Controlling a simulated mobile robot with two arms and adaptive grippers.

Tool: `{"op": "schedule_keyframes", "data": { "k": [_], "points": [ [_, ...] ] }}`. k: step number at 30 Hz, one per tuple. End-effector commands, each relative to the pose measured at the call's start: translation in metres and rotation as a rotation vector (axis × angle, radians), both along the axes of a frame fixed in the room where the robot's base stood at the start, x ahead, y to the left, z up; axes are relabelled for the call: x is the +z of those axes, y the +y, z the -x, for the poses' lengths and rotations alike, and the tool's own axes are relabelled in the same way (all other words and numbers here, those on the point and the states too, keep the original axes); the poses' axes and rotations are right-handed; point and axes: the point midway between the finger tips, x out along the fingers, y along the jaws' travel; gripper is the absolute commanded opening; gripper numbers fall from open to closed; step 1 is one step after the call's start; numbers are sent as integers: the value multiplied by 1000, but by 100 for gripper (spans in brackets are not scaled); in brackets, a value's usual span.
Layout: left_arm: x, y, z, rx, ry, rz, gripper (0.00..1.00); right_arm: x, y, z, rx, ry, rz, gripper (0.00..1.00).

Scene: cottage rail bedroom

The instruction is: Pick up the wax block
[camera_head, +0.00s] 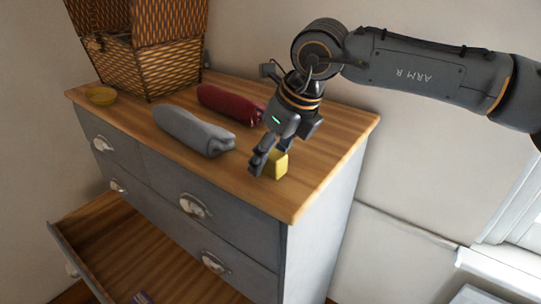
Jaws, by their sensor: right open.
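The wax block is a small yellow block (275,165) on the wooden top of the dresser, near its front right part. My right gripper (269,163) points down at it with open fingers. One dark finger is at the block's left side and the other is behind it, partly hidden. I cannot tell whether the fingers touch the block. My left gripper is not in view.
A grey roll (194,130) and a dark red roll (230,103) lie left of the block. A lower drawer (120,250) is pulled open. The dresser top (325,135) is clear to the right.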

Motion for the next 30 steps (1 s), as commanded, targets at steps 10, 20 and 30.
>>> {"op": "schedule_keyframes", "data": {
  "k": [10, 20, 30],
  "points": [
    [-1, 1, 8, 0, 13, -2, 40, 0, 0, 0, 0, 0, 0, 26],
    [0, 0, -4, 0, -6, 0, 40, 0, 0, 0, 0, 0, 0, 0],
    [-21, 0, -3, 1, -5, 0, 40, 23, 1, -1, -2, -5, -4, 0]
  ]
}}
